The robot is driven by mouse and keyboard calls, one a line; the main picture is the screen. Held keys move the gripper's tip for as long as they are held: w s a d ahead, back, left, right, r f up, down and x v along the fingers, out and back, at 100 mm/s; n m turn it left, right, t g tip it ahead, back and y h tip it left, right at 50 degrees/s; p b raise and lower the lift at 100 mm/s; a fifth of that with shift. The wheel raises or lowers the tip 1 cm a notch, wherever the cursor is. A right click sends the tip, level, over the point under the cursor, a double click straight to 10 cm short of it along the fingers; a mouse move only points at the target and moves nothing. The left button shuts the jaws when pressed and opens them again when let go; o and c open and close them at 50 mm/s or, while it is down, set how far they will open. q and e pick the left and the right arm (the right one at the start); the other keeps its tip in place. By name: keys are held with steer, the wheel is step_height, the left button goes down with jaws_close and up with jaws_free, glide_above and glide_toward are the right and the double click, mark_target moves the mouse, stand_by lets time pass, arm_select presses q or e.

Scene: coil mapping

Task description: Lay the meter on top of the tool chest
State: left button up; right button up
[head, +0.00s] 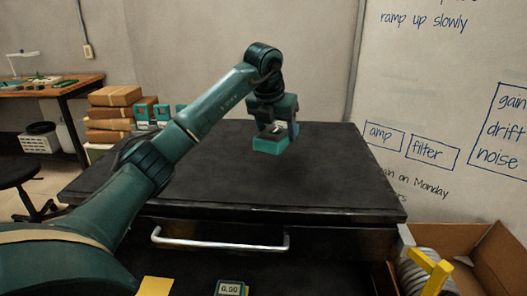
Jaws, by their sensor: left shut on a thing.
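The tool chest (330,172) is black with a wide flat top and a silver handle on its front. My left gripper (273,132) is shut on a small teal box-shaped thing (269,146), over the middle-back of the chest top. I cannot tell whether this thing touches the top, and its upper face is mostly hidden by the fingers. A meter (230,288) with a "0.00" display shows at the bottom edge, below the chest handle, partly cut off. My right gripper is not in view.
The rest of the chest top is bare. A yellow paper (155,286) lies at the bottom. A cardboard box (488,262) with a coil is at the lower right. Stacked brown packages (110,115), teal boxes and a workbench (50,88) stand at the left.

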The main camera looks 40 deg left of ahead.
mark_target(272, 134)
arm_select(q)
steer(key=shift+f, duration=3.25)
steer(key=shift+f, duration=0.1)
steer(key=o, duration=1.2)
steer(key=v, duration=1.2)
steer(key=shift+s, duration=0.1)
